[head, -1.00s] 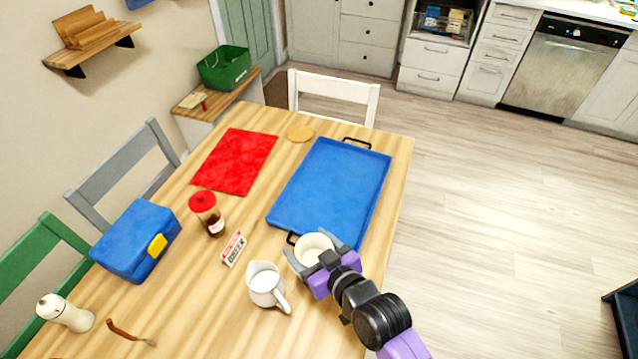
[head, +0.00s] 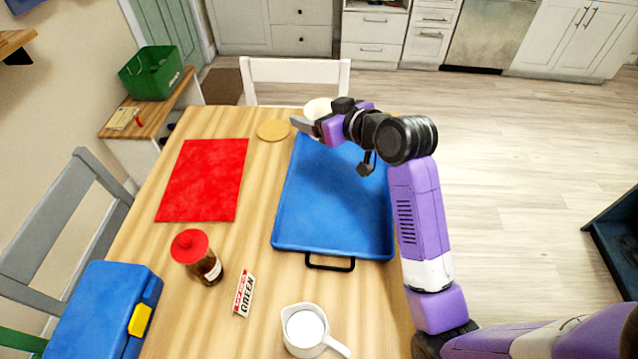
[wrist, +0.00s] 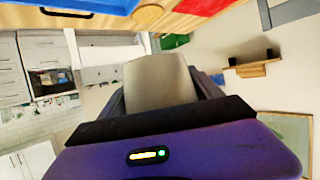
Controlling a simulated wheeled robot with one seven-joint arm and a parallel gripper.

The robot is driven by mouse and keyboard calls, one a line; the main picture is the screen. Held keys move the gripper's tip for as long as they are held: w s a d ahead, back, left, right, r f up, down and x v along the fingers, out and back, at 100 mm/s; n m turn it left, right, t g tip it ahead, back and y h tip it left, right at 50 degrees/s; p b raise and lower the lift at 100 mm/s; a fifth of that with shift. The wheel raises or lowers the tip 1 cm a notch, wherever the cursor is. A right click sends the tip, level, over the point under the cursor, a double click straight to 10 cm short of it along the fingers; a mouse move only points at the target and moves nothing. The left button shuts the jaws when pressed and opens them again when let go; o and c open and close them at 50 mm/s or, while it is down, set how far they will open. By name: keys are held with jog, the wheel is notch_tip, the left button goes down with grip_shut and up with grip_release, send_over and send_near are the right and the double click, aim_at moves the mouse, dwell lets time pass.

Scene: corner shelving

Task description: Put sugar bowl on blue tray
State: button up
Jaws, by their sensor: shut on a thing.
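The sugar bowl (head: 318,107) is cream-white and round, and my gripper (head: 312,122) is shut on it. In the head view it appears over the far end of the blue tray (head: 335,205), partly hidden by the gripper; its height above the tray is hard to tell. In the wrist view the bowl (wrist: 158,82) fills the space between the two fingers (wrist: 160,100). The tray lies flat on the wooden table, with a black handle at its near end, and its visible surface is empty.
A white chair (head: 295,78) stands at the far edge.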

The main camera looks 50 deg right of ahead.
aim_at(317, 180)
notch_tip(317, 180, down, 19)
jog(key=shift+a+r+b, duration=0.1)
jog(key=shift+r+b, duration=0.05)
jog(key=shift+b, duration=0.7)
jog(key=shift+f, duration=0.2)
jog(key=o, duration=1.6)
jog(key=shift+o, duration=0.2)
jog(key=shift+r, duration=0.1)
jog(key=shift+r, duration=0.2)
jog(key=v, duration=1.1)
jog(key=shift+s+b, duration=0.2)
jog(key=shift+b, duration=0.1)
jog(key=shift+s+r, duration=0.15)
jog(key=shift+s, duration=0.15)
